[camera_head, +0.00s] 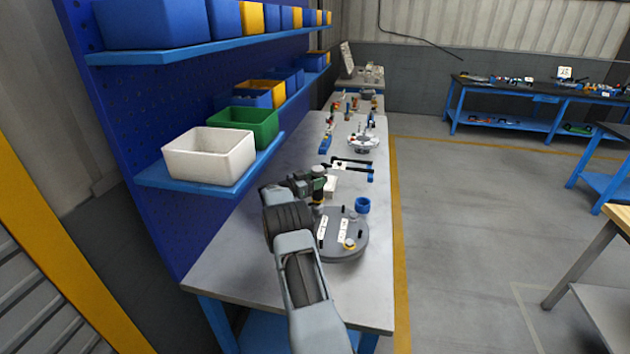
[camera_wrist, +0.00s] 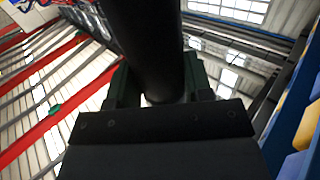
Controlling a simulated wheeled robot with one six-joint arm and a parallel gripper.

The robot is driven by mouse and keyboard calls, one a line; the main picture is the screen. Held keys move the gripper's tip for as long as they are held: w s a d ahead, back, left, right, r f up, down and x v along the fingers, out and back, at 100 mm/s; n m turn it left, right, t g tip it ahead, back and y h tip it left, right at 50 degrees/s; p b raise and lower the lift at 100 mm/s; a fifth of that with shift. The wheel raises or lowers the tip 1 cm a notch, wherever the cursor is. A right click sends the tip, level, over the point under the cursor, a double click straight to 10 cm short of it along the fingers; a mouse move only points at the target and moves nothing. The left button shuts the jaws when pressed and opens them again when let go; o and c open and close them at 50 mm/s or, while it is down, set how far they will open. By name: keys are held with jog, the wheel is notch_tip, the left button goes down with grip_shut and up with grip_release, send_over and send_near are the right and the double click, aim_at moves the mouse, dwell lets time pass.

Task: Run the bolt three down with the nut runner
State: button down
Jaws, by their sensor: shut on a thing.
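My gripper (camera_head: 312,184) is over the workbench, at the back left edge of the round grey flanged shell (camera_head: 350,252). In the wrist view its jaws (camera_wrist: 157,88) are shut on a thick black cylinder, which appears to be the body of the nut runner (camera_wrist: 148,40). The shell's top carries white labelled plates, black upright pins and a yellow ring. Bolt three cannot be told apart, and the nut runner's working end is not clear.
A blue cup-like part (camera_head: 362,205) stands by the shell's far right edge. A black two-bar stand (camera_head: 352,165) is farther back on the bench (camera_head: 250,262). A shelf with white (camera_head: 208,155) and green (camera_head: 250,125) bins overhangs the left side. The bench's front left is clear.

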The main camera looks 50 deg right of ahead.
aim_at(317, 169)
jog(key=shift+s+d+f, duration=0.1)
jog(key=shift+s+f, duration=0.05)
jog(key=shift+f, duration=0.2)
dwell(1.0)
jog(key=shift+r, duration=0.1)
notch_tip(317, 169, up, 3)
jog(key=shift+r+p, duration=0.1)
jog(key=shift+p, duration=0.6)
jog(key=shift+r+p, duration=0.4)
jog(key=shift+r, duration=0.25)
jog(key=shift+r+p, duration=0.55)
jog(key=shift+r, duration=0.35)
